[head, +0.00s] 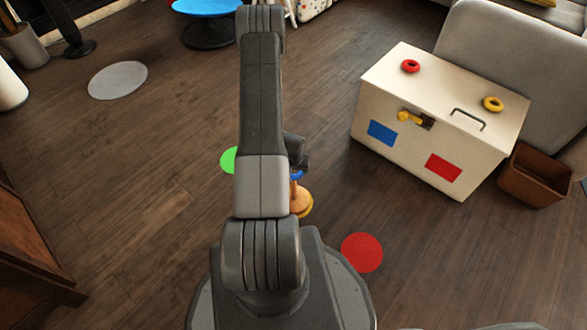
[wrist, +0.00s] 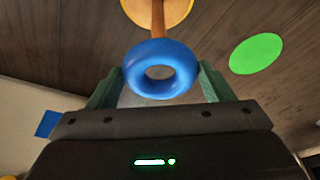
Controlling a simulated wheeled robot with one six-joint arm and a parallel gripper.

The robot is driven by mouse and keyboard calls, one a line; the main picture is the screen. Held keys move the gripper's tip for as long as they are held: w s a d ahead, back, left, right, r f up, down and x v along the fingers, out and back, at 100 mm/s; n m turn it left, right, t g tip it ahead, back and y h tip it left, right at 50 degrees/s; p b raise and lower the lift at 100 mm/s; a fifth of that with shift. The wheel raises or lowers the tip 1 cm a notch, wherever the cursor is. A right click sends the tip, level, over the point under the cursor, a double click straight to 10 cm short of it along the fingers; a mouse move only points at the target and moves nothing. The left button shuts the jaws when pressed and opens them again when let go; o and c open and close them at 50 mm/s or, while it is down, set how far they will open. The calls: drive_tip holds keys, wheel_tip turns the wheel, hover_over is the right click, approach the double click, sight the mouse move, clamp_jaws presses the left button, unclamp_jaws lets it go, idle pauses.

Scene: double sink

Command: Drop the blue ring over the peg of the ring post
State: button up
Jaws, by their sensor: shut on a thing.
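The blue ring (wrist: 160,50) is held between the two green fingers of my gripper (wrist: 160,72), its hole facing the wrist camera. In the head view only a sliver of the blue ring (head: 297,174) shows beside my arm. The ring post has an orange peg (wrist: 158,20) and a round base (wrist: 176,8) in the wrist view; the peg runs to the ring's edge and passes out of sight behind it. Whether the peg's tip is inside the hole I cannot tell. In the head view the ring post (head: 303,203) stands just below the ring, partly hidden by my arm.
Flat green (head: 229,160) and red (head: 361,252) discs lie on the floor. The floor at left is open.

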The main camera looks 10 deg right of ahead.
drive_tip(key=shift+f+b, duration=3.25)
drive_tip(key=shift+f, duration=0.45)
drive_tip(key=o, duration=1)
drive_tip(key=shift+o, duration=0.2)
drive_tip(key=p+v, duration=0.5)
drive_tip(key=v, duration=0.8)
drive_tip(key=shift+r+p, duration=0.3)
drive_tip(key=shift+r, duration=0.1)
